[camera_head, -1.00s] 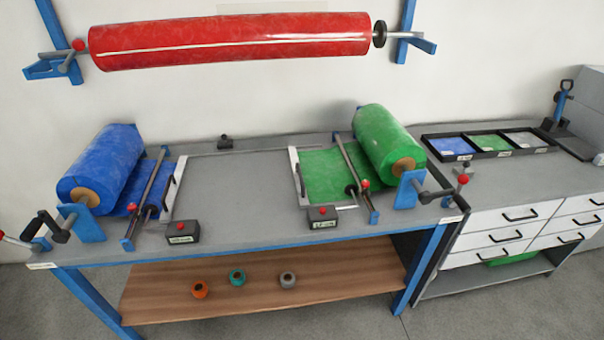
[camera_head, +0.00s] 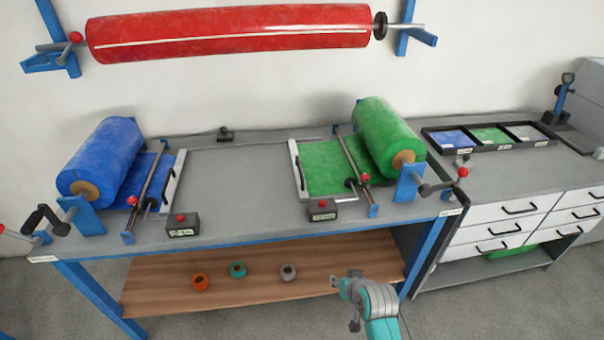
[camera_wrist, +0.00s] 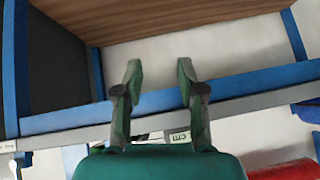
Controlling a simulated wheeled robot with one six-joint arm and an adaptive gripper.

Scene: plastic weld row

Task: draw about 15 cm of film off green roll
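The green roll (camera_head: 385,135) sits on blue brackets at the right of the bench. Its green film (camera_head: 325,168) lies flat to the left, under a metal cross bar (camera_head: 352,160), and reaches a white bar (camera_head: 296,170) with a dark handle. A crank (camera_head: 437,187) with a red knob is at the roll's near end. My gripper (camera_head: 346,300) is low in front of the bench, below and apart from the film. In the wrist view my gripper (camera_wrist: 159,75) has its fingers apart with nothing between them. The green roll is not recognisable there.
A blue roll (camera_head: 100,160) with similar fittings stands at the left. Dark boxes with red buttons (camera_head: 182,225) (camera_head: 322,209) stand near the front edge. A red roll (camera_head: 230,33) hangs above. The bench middle (camera_head: 235,185) is clear. The lower shelf (camera_head: 240,290) holds small coloured items.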

